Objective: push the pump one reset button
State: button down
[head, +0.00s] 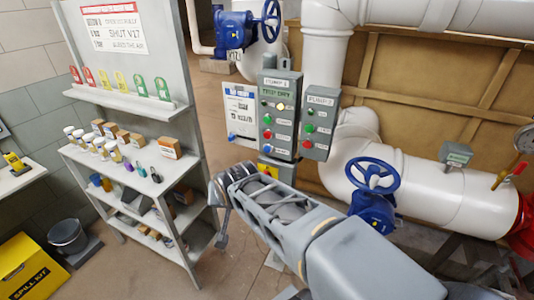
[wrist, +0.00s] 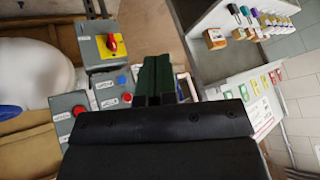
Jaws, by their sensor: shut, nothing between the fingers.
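The pump one panel (head: 281,120) is a grey box on a post, with an amber lamp and a column of green, red and blue buttons. Its lowest button is a blue one (head: 267,150); the small label beside it is too blurred to read. In the wrist view a blue button (wrist: 122,80) and a red button (wrist: 127,97) show on a grey box, left of my gripper. My gripper (wrist: 157,58) is shut and empty, its dark green fingers apart from the blue button. They cover part of what lies behind. In the head view the fingers cannot be made out clearly.
The pump two panel (head: 320,122) stands just right. A yellow isolator with a red handle (wrist: 113,44) is beside the buttons in the wrist view. A blue valve wheel (head: 373,175) and white pipes (head: 430,185) are at right, a loaded shelf rack (head: 137,185) at left.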

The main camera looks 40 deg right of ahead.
aim_at(267, 149)
jog(key=w+d+f+m+t+h+b, duration=0.2)
jog(key=w+d+f+m+t+b, duration=0.1)
jog(key=w+d+m, duration=0.4)
jog(key=w+d+f+m+t+h+b, duration=0.1)
jog(key=w+d+f+m+t+b, duration=0.2)
jog(key=w+d+f+m+t, duration=0.3)
jog(key=shift+w+d+m+h, duration=0.4)
jog(key=shift+w+d+m, duration=0.85)
jog(key=shift+d+m, duration=2.65)
jog(key=a+m, duration=0.2)
jog(key=shift+a+f+m, duration=0.1)
jog(key=shift+a+m, duration=0.2)
jog(key=shift+a, duration=0.05)
jog(key=w+d+p, duration=0.1)
jog(key=w+d, duration=0.3)
jog(key=d, duration=0.3)
jog(key=shift+d, duration=0.4)
jog(key=shift+w+d+p, duration=0.15)
jog(key=shift+p, duration=0.2)
jog(key=shift+w+d, duration=0.1)
jog(key=shift+d, duration=0.1)
